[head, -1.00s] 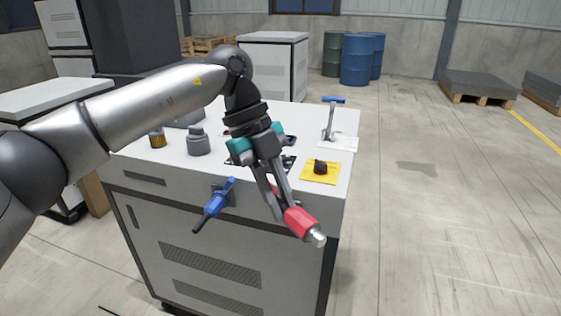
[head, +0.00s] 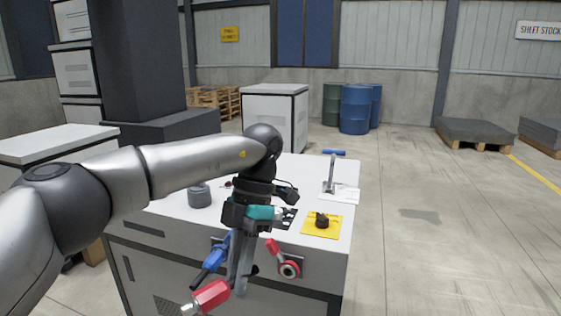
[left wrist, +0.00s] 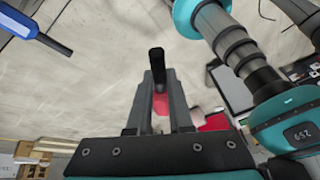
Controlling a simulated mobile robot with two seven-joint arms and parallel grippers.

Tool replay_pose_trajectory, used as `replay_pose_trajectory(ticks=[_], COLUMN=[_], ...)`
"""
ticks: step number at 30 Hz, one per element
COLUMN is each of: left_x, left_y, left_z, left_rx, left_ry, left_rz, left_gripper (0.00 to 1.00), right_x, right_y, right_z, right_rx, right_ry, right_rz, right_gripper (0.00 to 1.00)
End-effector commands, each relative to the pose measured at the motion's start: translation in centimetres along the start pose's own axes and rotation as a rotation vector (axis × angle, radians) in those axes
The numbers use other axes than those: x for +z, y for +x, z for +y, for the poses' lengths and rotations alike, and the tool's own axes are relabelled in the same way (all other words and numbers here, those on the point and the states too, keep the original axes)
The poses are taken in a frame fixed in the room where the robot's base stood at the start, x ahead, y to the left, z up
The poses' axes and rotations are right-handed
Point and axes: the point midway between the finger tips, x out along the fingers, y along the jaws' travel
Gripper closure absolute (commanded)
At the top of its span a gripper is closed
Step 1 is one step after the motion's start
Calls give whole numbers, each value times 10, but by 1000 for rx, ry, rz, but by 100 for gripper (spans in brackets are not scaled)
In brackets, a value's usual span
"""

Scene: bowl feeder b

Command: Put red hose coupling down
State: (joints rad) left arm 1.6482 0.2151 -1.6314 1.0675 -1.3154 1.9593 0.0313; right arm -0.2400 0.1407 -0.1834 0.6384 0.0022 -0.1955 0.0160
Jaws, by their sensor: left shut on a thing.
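My left gripper (head: 238,288) is shut on the red hose coupling (head: 211,296), a red body with a silver tip. In the head view it is held in front of the cabinet, low in the picture, with its tip pointing left and slightly down. In the left wrist view, my gripper fingers (left wrist: 158,95) point away from the camera, with some red (left wrist: 160,104) visible between them. The fingers hide part of the coupling. My right gripper is not in view.
On top are a grey cylinder (head: 199,196), a yellow plate (head: 335,230) with a black knob, and a blue-topped lever (head: 331,178). Open floor lies right.

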Motion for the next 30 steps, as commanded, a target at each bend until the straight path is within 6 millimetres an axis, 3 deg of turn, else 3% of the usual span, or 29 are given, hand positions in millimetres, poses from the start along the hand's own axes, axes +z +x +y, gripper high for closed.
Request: replay_pose_trajectory(ticks=[12, 30], left_x=[-27, -62], left_y=[19, 43], left_z=[22, 39], left_rx=[337, 769], left_ry=[807, 1844], left_rz=[138, 313], left_gripper=[100, 100], right_x=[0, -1], right_y=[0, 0], right_z=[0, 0], right_rx=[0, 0], right_ry=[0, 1], right_rz=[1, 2], right_gripper=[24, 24])
